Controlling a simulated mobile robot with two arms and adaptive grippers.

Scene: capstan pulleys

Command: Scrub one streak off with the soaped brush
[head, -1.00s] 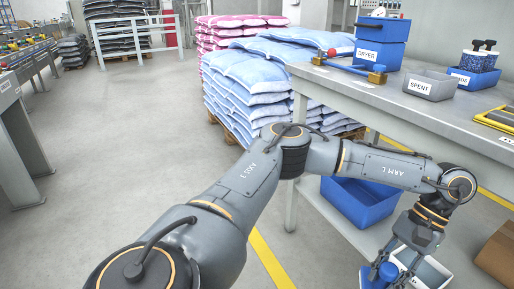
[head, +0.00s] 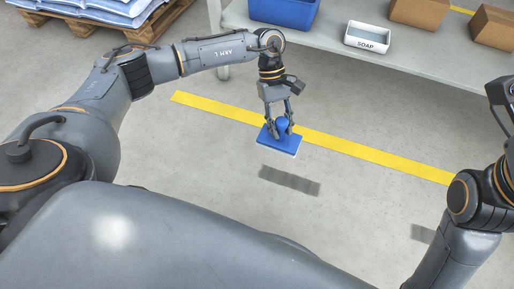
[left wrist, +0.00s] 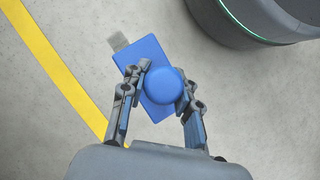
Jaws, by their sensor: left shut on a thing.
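My left gripper (head: 283,128) is shut on the round knob of a blue brush (head: 279,143), above the floor in the middle of the head view. The brush has a flat rectangular blue block with a pale underside. In the left wrist view the brush (left wrist: 152,71) sits between both fingers. A dark grey streak (head: 289,180) lies on the floor just nearer to me than the brush, apart from it. Another dark streak (head: 422,234) shows partly beside my right arm. A grey patch (left wrist: 118,41) shows past the brush's edge. My right gripper is out of view.
A yellow floor line (head: 365,153) runs behind the brush. A bench shelf (head: 310,29) at the back holds a white SOAP tray (head: 367,37), a blue bin (head: 284,12) and cardboard boxes (head: 420,12). A pallet (head: 135,30) with sacks stands back left. The floor around the streaks is clear.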

